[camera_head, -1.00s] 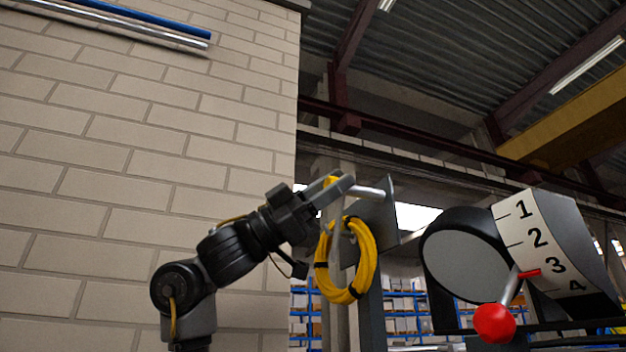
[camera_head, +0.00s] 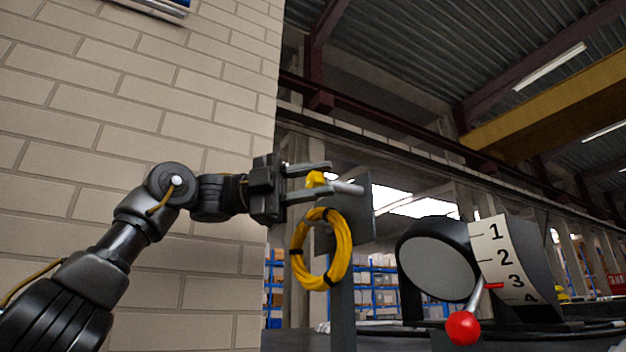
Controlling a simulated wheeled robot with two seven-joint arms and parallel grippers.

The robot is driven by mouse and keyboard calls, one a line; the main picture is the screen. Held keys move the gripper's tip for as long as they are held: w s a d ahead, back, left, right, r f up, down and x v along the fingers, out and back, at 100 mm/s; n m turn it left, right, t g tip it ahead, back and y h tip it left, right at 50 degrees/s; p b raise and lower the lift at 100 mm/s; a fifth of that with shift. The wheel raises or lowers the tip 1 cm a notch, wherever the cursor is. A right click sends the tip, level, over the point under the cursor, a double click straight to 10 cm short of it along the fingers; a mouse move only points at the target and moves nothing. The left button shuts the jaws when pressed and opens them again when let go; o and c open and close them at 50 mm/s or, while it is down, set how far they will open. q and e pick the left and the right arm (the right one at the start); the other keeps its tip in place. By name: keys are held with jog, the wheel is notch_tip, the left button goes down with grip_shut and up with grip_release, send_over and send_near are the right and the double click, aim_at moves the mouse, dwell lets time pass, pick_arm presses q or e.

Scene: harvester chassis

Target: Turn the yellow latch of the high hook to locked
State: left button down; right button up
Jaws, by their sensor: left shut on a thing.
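The high hook is a grey pin (camera_head: 347,187) standing out from a dark upright plate (camera_head: 360,215). Its small yellow latch (camera_head: 315,179) sits near the pin's left end. A coil of yellow cable (camera_head: 343,255) with black ties hangs just below the pin. My left gripper (camera_head: 326,182) reaches in from the left, roughly level. Its two fingers lie above and below the latch and are shut on it, hiding part of it. The exact angle of the latch is hard to read. My right gripper is not in view.
To the right stand a dark drum (camera_head: 437,268), a curved white scale (camera_head: 502,262) numbered 1 to 4, and a lever with a red ball knob (camera_head: 463,328). A brick wall (camera_head: 140,100) fills the left. Blue shelving (camera_head: 375,285) stands far behind.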

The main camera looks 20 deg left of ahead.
pick_arm(q)
jog(key=shift+m+y, duration=0.5)
dwell(0.3)
jog(key=c, duration=1.1)
grip_release()
jog(key=shift+d, duration=0.1)
jog(key=shift+o, duration=0.2)
jog(key=s+a, duration=0.1)
jog(key=a, duration=0.9)
jog(key=shift+s+a, duration=0.25)
jog(key=shift+a, duration=0.1)
jog(key=shift+a, duration=0.1)
